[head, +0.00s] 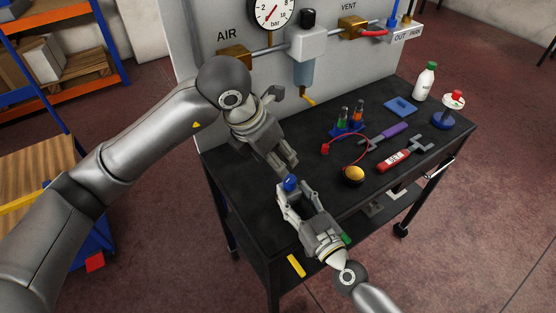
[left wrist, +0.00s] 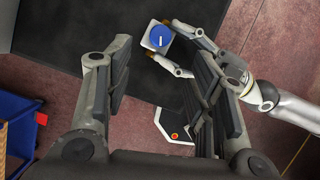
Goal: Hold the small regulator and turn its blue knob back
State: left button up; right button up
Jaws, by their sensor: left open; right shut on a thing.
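The small regulator (left wrist: 150,52) has a pale body, with its round blue knob (left wrist: 160,36) facing up toward the left wrist camera. A white line crosses the knob. In the head view the knob (head: 290,183) shows above the table's front edge, and the body is mostly hidden. My right gripper (head: 292,200) is shut on the regulator, with its fingers on either side of the body in the left wrist view. My left gripper (head: 286,166) is open and empty, pointing down just above and behind the knob. Its two fingers (left wrist: 163,82) are apart and do not touch the knob.
The black table (head: 245,210) has free room at its front left. To the right are a yellow dome (head: 353,175), a red hose (head: 346,140), a red bottle (head: 394,161), a purple-handled tool (head: 394,134) and a vial rack (head: 348,128). A panel with a gauge (head: 271,10) stands behind.

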aim_at(290, 179)
dwell(0.3)
pick_arm(q)
jog(key=w+d+m+g+y, duration=0.3)
jog(key=m, duration=1.5)
jog(key=f, duration=1)
jog(key=shift+w+d+f, duration=0.1)
jog(key=shift+d+f, duration=0.1)
jog(key=shift+d, duration=0.1)
jog(key=c, duration=1.1)
jog(key=shift+o, duration=0.2)
jog(key=shift+n, duration=0.8)
jog(key=o, duration=1.1)
jog(key=shift+c, duration=0.2)
